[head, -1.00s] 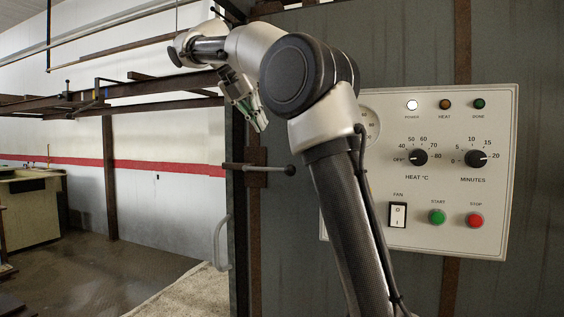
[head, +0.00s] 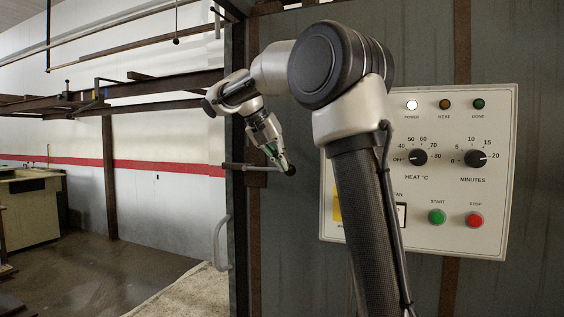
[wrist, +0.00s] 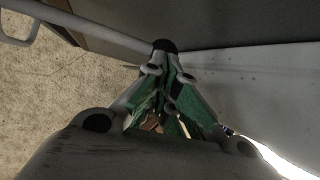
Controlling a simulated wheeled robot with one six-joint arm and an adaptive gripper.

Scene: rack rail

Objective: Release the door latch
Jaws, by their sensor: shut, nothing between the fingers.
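The door latch (head: 243,167) is a dark lever with a round black knob, lying about level at the edge of the grey door front in the head view. In the wrist view the lever (wrist: 100,30) runs from the upper left to its black knob (wrist: 164,45) just beyond my fingertips. My gripper (head: 284,167) is shut and empty, pointing down at the knob end of the lever. Its green-padded fingers (wrist: 165,82) meet close to the knob. I cannot tell whether they touch it. The fingertips partly cover the lever's knob end in the head view.
A pale D-shaped pull handle (head: 219,244) sits below the lever. A control panel (head: 500,220) with dials and buttons is to the right, partly behind my arm. A steel rail frame (head: 160,88) stands at the left. Floor (head: 120,262) at the left is open.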

